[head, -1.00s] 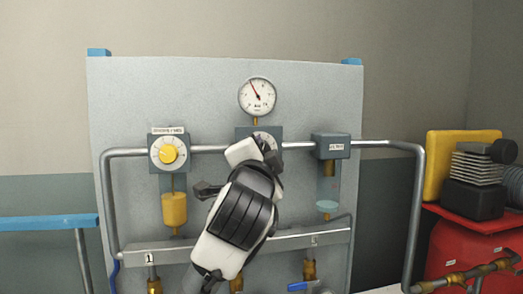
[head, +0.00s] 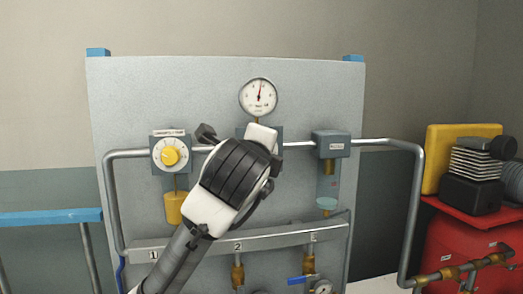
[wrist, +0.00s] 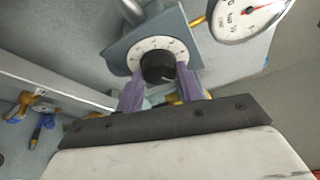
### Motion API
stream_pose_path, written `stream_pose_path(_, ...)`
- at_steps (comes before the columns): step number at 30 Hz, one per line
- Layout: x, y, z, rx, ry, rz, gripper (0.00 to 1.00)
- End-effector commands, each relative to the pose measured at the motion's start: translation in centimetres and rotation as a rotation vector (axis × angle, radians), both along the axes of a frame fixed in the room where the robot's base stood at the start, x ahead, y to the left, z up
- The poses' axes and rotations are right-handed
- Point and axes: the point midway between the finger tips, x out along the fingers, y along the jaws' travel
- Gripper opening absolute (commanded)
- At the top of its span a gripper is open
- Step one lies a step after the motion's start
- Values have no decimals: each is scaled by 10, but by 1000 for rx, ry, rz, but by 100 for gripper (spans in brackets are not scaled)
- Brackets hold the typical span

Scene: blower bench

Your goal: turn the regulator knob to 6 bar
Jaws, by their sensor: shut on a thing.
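The regulator knob (wrist: 157,66) is black and sits on a white dial (wrist: 135,50) in a grey housing in the wrist view. My gripper (wrist: 160,80) is shut on it, one purple finger on each side. In the head view my gripper (head: 260,140) covers the knob and most of the housing. The round white pressure gauge (head: 258,97) stands above it, its needle close to straight up. The gauge also shows partly, with a red needle, in the wrist view (wrist: 240,14). Its figures are too small to read surely.
A yellow knob on a white dial (head: 170,152) is on the left, with a yellow bowl below. A grey block (head: 331,145) is on the right. Pipes and a lower manifold (head: 290,240) cross the panel. A red compressor (head: 470,240) stands at far right.

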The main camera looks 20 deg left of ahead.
Motion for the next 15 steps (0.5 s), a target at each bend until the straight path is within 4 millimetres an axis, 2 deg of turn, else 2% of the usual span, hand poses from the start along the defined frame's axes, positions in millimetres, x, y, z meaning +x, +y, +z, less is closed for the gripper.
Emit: stream_pose_path(15,0,0,0,69,47,0,14)
